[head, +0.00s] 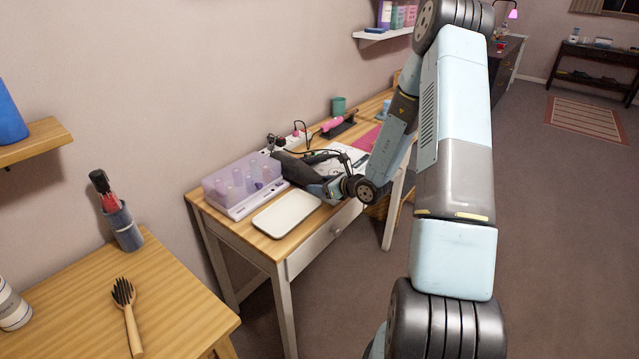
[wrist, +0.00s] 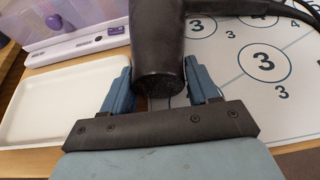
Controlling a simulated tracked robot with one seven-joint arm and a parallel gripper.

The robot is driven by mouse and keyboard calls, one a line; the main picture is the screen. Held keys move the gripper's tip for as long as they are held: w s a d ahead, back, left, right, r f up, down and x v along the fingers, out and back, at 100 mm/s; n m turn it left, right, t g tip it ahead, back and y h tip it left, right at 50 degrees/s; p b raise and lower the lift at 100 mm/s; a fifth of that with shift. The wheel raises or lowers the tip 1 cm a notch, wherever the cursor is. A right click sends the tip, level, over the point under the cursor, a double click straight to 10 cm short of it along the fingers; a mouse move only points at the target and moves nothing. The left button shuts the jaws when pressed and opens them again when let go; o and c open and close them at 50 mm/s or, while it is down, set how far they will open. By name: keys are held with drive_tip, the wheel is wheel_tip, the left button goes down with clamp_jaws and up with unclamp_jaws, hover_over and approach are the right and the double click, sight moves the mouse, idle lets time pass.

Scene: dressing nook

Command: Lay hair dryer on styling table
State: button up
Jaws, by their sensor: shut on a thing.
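The black hair dryer (wrist: 157,40) is between the two blue fingers of my gripper (wrist: 157,72), which is shut on its handle. In the head view the dark dryer (head: 293,168) shows beyond my gripper (head: 325,187), over the wooden styling table (head: 228,221) with pale legs. The dryer is over or on a white sheet (wrist: 237,75) printed with circled 3s. I cannot tell whether it touches the sheet. A dark cord (wrist: 292,12) runs off to the right in the wrist view.
A white tray (head: 286,213) and a clear purple-lidded organizer (head: 238,186) stand left of my gripper. A pink styling tool (head: 333,124) and a green cup (head: 339,104) are farther back. A side table (head: 80,300) with a hairbrush (head: 129,308) is in front left.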

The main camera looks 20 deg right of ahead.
drive_tip(key=shift+s+a, duration=0.15)
drive_tip(key=shift+a, duration=0.1)
drive_tip(key=o, duration=1.6)
drive_tip(key=v, duration=1.3)
drive_tip(key=shift+s+d+r, duration=0.2)
drive_tip(key=shift+d+r, duration=0.05)
drive_tip(key=shift+d, duration=0.05)
